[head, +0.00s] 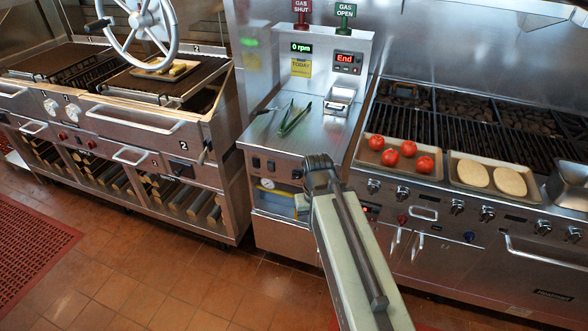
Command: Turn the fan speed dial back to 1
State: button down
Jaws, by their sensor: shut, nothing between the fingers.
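My arm reaches up from the bottom of the head view, and my gripper (319,160) is at its far end, in front of the steel cabinet (292,146) between the two grills. The gripper is shut and holds nothing. Small dark controls (271,166) line the cabinet's front edge to the left of the gripper. I cannot tell which control is the fan speed dial or read its setting; the arm and gripper hide part of this front. A display (301,47) above the cabinet reads 0 rpm.
Green-handled tongs (294,119) lie on the cabinet top. A panel (347,62) reads End. A grill (455,118) on the right bears trays of tomatoes (407,149) and flat breads (509,181). A wheeled grill (130,82) stands left.

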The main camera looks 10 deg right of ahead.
aim_at(296, 174)
jog(key=i, duration=0.3)
jog(key=u, duration=2.85)
jog(key=k, duration=1.2)
jog(key=z, duration=0.45)
jog(key=i, duration=1)
jog(key=u, duration=0.1)
